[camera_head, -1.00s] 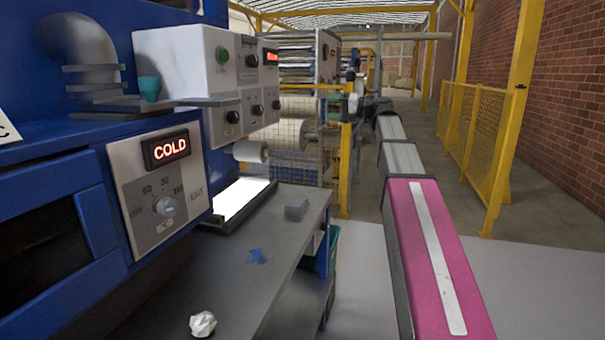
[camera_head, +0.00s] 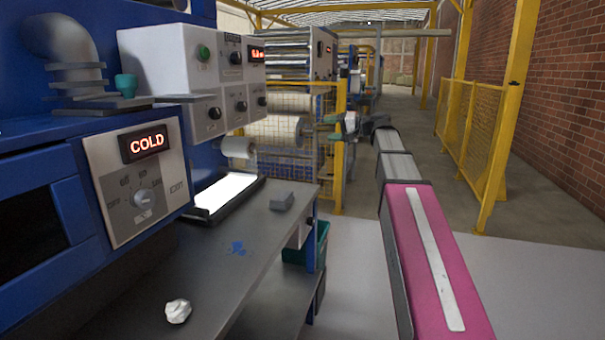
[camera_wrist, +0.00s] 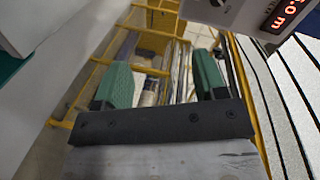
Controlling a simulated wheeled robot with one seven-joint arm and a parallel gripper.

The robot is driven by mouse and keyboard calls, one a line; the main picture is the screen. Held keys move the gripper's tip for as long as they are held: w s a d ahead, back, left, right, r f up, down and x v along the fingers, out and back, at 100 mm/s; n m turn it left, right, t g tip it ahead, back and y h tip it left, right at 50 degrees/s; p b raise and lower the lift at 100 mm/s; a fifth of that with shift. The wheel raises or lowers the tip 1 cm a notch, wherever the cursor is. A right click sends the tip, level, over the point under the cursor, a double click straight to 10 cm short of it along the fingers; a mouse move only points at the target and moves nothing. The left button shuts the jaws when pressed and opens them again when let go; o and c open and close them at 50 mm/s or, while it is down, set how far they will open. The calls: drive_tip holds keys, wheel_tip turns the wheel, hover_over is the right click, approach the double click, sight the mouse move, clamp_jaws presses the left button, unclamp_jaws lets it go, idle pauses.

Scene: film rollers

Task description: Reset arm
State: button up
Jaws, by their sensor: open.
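My gripper shows in the wrist view (camera_wrist: 160,85) with its two green fingers apart and nothing between them. Beyond the fingers are yellow frame bars and parts of a machine, seen at a tilt. In the head view my pink and grey arm reaches forward on the right, and my gripper (camera_head: 345,125) at its far end is small, near the yellow mesh guard. It touches nothing that I can make out.
A grey workbench (camera_head: 215,285) holds a crumpled white ball (camera_head: 178,311), a blue smear and a grey block (camera_head: 282,200). The blue machine's panel (camera_head: 140,180) reads COLD. Yellow mesh fencing (camera_head: 472,125) runs along the right; the floor between is clear.

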drive_tip(key=s+f+g+h, duration=0.1)
drive_tip(key=s+f+h, duration=0.2)
drive_tip(key=f, duration=0.8)
drive_tip(key=s+d+f+m+g+h, duration=0.15)
drive_tip(key=s+f, duration=0.25)
drive_tip(key=f, duration=0.7)
drive_tip(key=s+f+h, duration=0.3)
drive_tip(key=f, duration=0.7)
drive_tip(key=s+d+f+n+g+h, duration=0.1)
drive_tip(key=s+d+f+h, duration=0.2)
drive_tip(key=s+f, duration=0.6)
drive_tip(key=s+d+f+n+g+h, duration=0.1)
drive_tip(key=s+d+f+h, duration=0.3)
drive_tip(key=s+f, duration=0.5)
drive_tip(key=shift+f+g+h, duration=0.35)
drive_tip(key=shift+f+g, duration=0.3)
drive_tip(key=shift+f, duration=0.2)
